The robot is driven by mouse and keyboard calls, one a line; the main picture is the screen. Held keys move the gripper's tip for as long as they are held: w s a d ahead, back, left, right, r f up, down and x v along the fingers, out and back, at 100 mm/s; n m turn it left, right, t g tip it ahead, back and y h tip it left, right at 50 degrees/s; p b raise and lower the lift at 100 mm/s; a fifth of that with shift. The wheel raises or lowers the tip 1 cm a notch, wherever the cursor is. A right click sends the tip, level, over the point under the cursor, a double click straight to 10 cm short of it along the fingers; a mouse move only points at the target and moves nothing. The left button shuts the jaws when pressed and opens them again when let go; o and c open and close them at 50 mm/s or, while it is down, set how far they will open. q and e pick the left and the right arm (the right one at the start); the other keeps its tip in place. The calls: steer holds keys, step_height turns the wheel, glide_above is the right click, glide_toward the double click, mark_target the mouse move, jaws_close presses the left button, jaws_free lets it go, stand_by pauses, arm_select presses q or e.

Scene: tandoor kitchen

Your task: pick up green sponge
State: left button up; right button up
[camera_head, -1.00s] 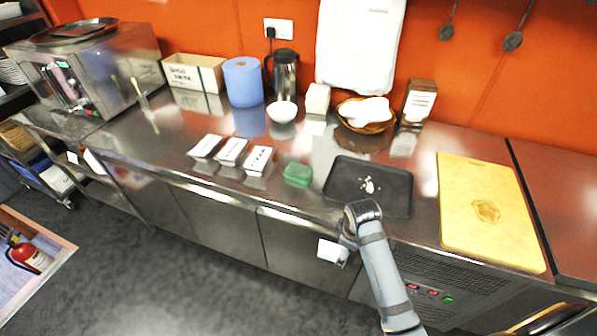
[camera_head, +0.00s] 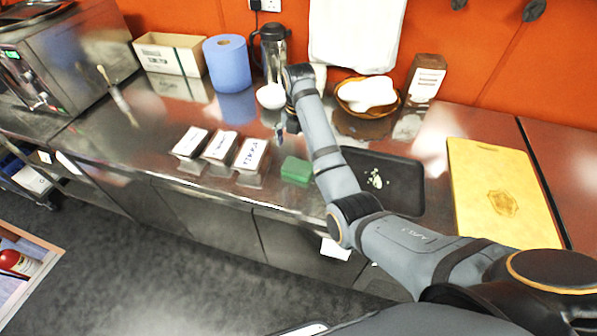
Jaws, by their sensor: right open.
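The green sponge (camera_head: 296,170) lies flat on the steel counter (camera_head: 150,130), near its front edge, between the labelled containers and the black tray. My right arm reaches over the tray's left side. My right gripper (camera_head: 280,137) hangs above the counter, behind and slightly left of the sponge in the picture, apart from it. It is open, and nothing shows between its small fingers. My left gripper is out of view.
Three labelled containers (camera_head: 221,147) stand left of the sponge. A black tray (camera_head: 408,188) with scraps lies right of it, partly behind my arm. A white bowl (camera_head: 271,96), blue paper roll (camera_head: 228,63) and flask stand behind. A yellow cutting board (camera_head: 475,190) lies far right.

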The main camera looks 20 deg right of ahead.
mark_target(297, 166)
steer(key=f, duration=0.1)
steer(key=f+b, duration=0.1)
steer(key=f, duration=0.1)
steer(key=shift+w+a, duration=0.15)
steer(key=shift+w, duration=0.05)
steer(key=shift+w+f+b, duration=0.45)
steer(key=shift+f+b, duration=0.1)
steer(key=shift+f, duration=0.1)
steer(key=shift+f+p, duration=0.6)
steer(key=shift+f, duration=0.05)
steer(key=shift+s+f+p, duration=0.25)
steer(key=shift+f+p, duration=0.05)
steer(key=shift+f, duration=0.4)
steer(key=shift+w+f, duration=0.25)
steer(key=shift+f, duration=0.9)
steer(key=shift+s, duration=0.1)
steer(key=c, duration=0.3)
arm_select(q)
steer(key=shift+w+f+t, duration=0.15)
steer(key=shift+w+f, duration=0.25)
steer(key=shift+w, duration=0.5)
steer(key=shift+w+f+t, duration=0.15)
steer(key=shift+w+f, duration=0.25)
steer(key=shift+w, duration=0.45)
arm_select(e)
steer(key=shift+c, duration=0.8)
